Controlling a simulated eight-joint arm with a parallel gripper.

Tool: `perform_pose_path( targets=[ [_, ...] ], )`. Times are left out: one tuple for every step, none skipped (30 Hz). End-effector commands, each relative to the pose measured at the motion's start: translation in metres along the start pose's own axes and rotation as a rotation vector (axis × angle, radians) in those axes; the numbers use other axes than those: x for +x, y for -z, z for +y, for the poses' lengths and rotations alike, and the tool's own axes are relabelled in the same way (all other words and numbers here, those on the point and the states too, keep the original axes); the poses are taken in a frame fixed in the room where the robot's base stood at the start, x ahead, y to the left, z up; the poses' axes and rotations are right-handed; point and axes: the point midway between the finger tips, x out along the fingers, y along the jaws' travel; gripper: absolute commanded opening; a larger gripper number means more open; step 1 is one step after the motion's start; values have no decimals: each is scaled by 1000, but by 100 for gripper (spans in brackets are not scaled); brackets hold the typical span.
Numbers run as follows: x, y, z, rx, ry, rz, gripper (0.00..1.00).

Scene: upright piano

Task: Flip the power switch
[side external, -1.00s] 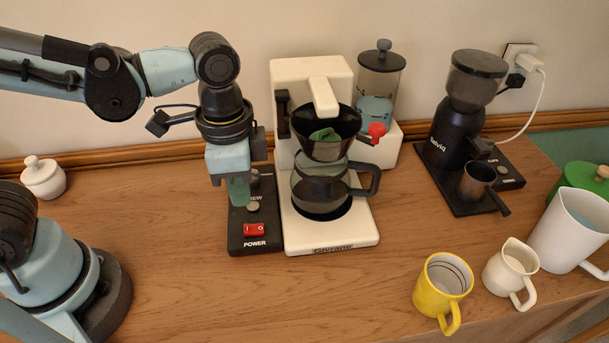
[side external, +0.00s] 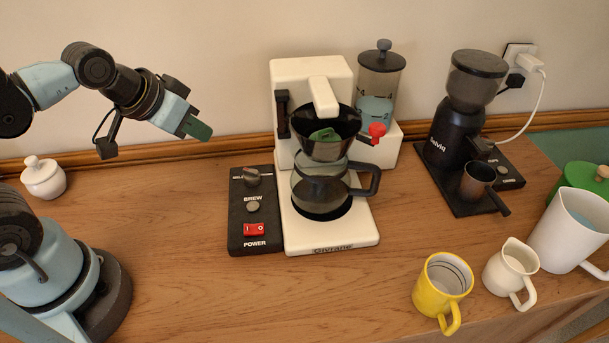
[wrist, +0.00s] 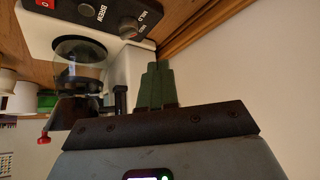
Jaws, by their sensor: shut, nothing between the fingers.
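The red power switch (side external: 254,229) sits at the front of the black control panel (side external: 236,236), above the word POWER. It is a rocker marked I and O; I cannot tell for sure which side is pressed. A round BREW button (side external: 253,206) and a selector knob (side external: 251,176) lie behind it. The switch also shows at the top left edge of the wrist view (wrist: 45,3), partly cut off. My gripper (side external: 201,131) is shut and empty, raised up and left of the panel, well away from the switch. Its green fingers also show together in the wrist view (wrist: 156,84).
The white coffee maker (side external: 360,236) with its glass carafe (side external: 318,190) stands right of the panel. A black grinder (side external: 450,140) is farther right. A yellow mug (side external: 440,290) and white pitchers stand front right. A white lidded jar (side external: 43,178) is at left. Counter left of the panel is clear.

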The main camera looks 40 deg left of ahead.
Motion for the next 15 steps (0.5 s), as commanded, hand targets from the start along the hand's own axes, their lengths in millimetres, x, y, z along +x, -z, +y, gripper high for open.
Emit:
perform_pose_path(
  targets=[
    [0,0,0,1,0,-1,0],
    [0,0,0,1,-1,-1,0],
    [0,0,1,0,-1,-3,0],
    [0,0,2,-3,-3,-6,0],
    [0,0,3,-8,-5,-12,0],
    [-1,1,5,-19,-9,-22,0],
    [-1,2,7,-33,-13,-35,0],
    [-2,3,11,-48,-17,-51,0],
    [-3,4,16,-75,-23,-76,0],
    [-4,5,20,-100,-27,-99,0],
    [-5,6,26,-126,-31,-126,0],
    [-6,7,33,-166,-32,-165,0],
    [-8,8,39,-198,-30,-197,0],
    [-9,9,45,-230,-27,-230,0],
    [-12,10,54,-275,-18,-275,0]
  ],
)
